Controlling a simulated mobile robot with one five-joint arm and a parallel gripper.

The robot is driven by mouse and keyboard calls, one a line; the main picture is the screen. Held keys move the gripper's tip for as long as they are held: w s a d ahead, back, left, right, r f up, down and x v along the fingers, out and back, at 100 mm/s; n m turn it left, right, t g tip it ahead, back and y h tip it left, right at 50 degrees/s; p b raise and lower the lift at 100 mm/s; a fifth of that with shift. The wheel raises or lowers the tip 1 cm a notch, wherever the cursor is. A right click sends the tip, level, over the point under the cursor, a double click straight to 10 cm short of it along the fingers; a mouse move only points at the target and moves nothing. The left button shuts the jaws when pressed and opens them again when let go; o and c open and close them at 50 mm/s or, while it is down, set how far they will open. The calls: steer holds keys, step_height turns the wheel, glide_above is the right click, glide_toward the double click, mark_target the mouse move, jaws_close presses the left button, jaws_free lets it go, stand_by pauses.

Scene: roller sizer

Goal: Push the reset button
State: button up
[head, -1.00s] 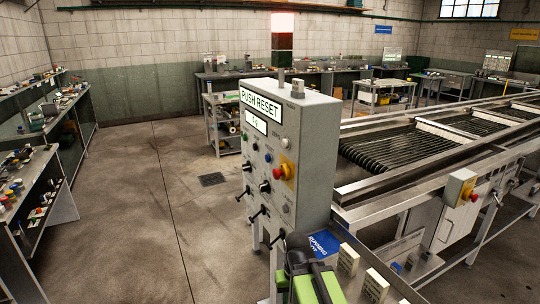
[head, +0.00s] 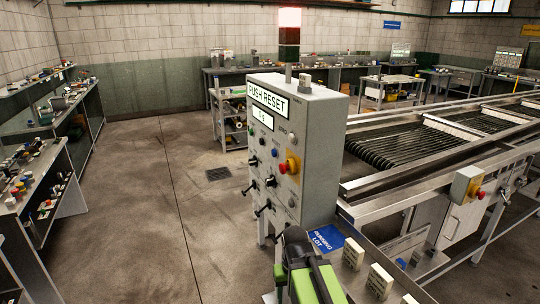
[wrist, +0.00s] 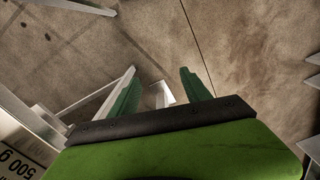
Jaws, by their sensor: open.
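The grey control box (head: 322,150) stands at the near end of the machine, its face turned to the left. A sign reading "PUSH RESET" (head: 268,99) and a small lit display (head: 263,121) are at its top. Below are small coloured buttons, one of them blue (head: 274,152), several black knobs, and a red mushroom button (head: 289,166) on yellow. I cannot read which button is the reset. My green and black arm shows at the bottom of the head view, below the box. In the wrist view my gripper (wrist: 158,72) is open and empty, its fingers over the floor.
A blue sign (head: 326,239) and white weight blocks (head: 353,254) lie on the ledge right of my arm. A block marked "500 g" (wrist: 28,150) is close in the wrist view. Shelves line the left wall. The floor (head: 150,190) left of the box is clear.

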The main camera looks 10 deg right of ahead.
jaws_close()
steer(key=shift+a, duration=0.1)
stand_by(1.2)
